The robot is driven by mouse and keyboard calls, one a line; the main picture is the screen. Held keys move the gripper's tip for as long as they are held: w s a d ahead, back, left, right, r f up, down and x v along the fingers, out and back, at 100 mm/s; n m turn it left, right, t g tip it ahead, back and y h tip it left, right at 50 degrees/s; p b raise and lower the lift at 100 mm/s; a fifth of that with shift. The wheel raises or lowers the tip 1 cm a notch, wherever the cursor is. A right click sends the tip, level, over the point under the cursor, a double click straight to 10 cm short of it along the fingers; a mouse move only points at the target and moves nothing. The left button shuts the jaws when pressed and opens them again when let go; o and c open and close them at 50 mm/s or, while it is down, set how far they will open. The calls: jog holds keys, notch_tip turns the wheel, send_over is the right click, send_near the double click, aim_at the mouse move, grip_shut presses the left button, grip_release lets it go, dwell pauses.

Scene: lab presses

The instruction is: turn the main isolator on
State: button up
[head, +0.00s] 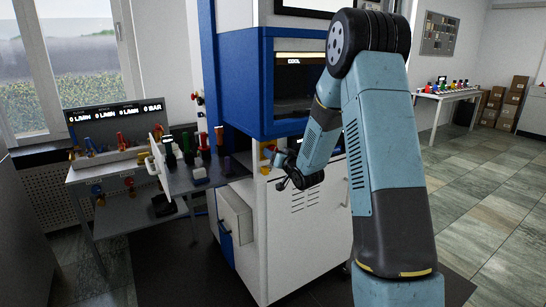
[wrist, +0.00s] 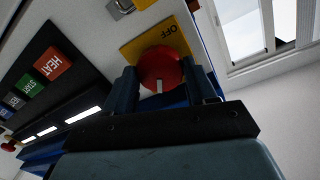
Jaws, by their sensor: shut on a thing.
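The main isolator is a red round knob (wrist: 160,62) on a yellow plate (wrist: 132,50) marked OFF, in the wrist view. A white mark on the knob points toward the bottom of the picture, away from the OFF word. My gripper (wrist: 160,80) has one dark finger on each side of the knob and is shut on it. In the head view my gripper (head: 283,172) is at the front of the blue and white press, beside a small patch of yellow.
In the wrist view, a dark panel (wrist: 45,75) with HEAT and other coloured buttons lies left of the knob. In the head view, the blue press housing (head: 240,85) rises above my gripper, and a bench (head: 110,170) with bottles and valves stands left.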

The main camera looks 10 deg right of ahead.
jog(key=m, duration=1.1)
jog(key=shift+d+g+y, duration=0.1)
jog(key=shift+g+y, duration=0.2)
jog(key=shift+y, duration=0.1)
jog(key=shift+f+m, duration=0.1)
jog(key=shift+m, duration=0.2)
jog(key=o, duration=1.1)
jog(key=shift+c, duration=0.2)
jog(key=shift+s, duration=0.15)
